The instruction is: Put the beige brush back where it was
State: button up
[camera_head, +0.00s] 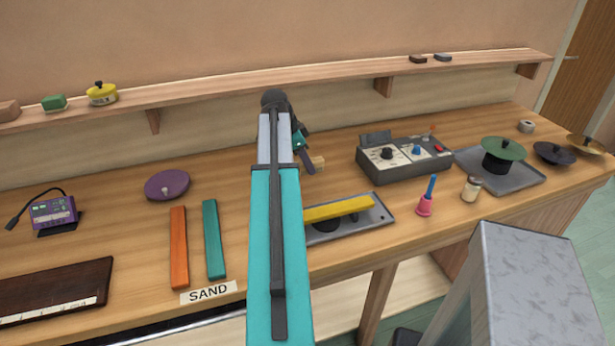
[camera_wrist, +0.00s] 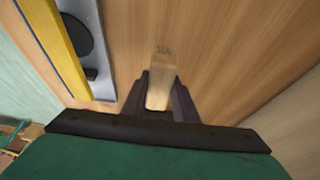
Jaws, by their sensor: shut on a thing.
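The beige brush (camera_wrist: 160,90) is between the two dark fingers of my gripper (camera_wrist: 160,100) in the wrist view. My gripper is shut on it, and the brush points away from the wrist over bare wood. In the head view my gripper (camera_head: 311,163) is over the back of the table, and the brush (camera_head: 318,162) shows as a small pale block beside the fingers. I cannot tell whether the brush touches the table top. My own arm hides part of the table in the middle.
A grey tray (camera_head: 376,218) with a yellow bar (camera_head: 338,209) lies in front of the gripper. A control box (camera_head: 405,160) stands to its right, a purple lid (camera_head: 167,185) to its left. Orange (camera_head: 179,248) and teal bars (camera_head: 214,240) lie near the SAND label (camera_head: 209,292). A wall shelf (camera_head: 200,92) runs behind.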

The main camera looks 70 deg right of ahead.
aim_at(307, 186)
jog(key=shift+f, duration=1.15)
jog(key=shift+f+p, duration=0.6)
jog(key=shift+f, duration=1.25)
jog(key=shift+f, duration=0.15)
jog(key=o, duration=1.1)
jog(key=shift+b+v, duration=1.45)
jog(key=shift+v, duration=4.45)
jog(key=shift+r, duration=0.3)
